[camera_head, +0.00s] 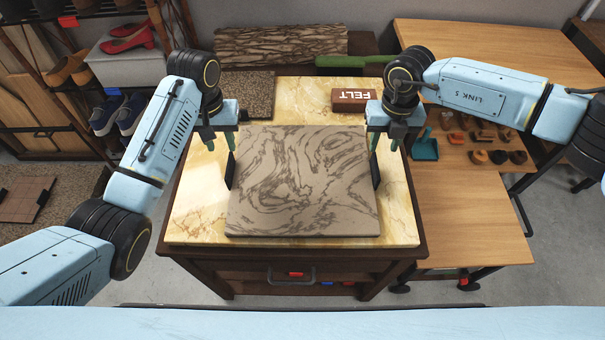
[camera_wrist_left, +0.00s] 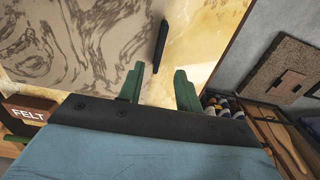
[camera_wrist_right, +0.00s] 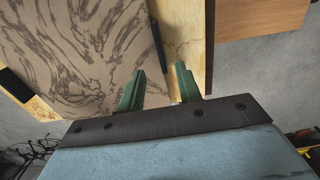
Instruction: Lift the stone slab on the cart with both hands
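The stone slab (camera_head: 300,185), grey-beige with dark swirling veins, lies flat on the cart's yellow marbled top (camera_head: 195,215). A dark handle stands at its left side (camera_head: 231,170) and another at its right side (camera_head: 375,170). My left gripper (camera_head: 220,146) is open and empty near the slab's back left corner, apart from the handle. In the left wrist view its green fingers (camera_wrist_left: 160,85) are spread, with the left handle (camera_wrist_left: 161,46) beyond them. My right gripper (camera_head: 384,146) is open near the right handle; in the right wrist view its fingers (camera_wrist_right: 158,85) are apart, with the handle (camera_wrist_right: 158,45) beyond.
A brown FELT block (camera_head: 352,100) sits on the cart top behind the slab. A wooden table (camera_head: 465,210) with small tools and a teal dustpan (camera_head: 425,148) stands right. A shoe rack (camera_head: 85,60) stands left.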

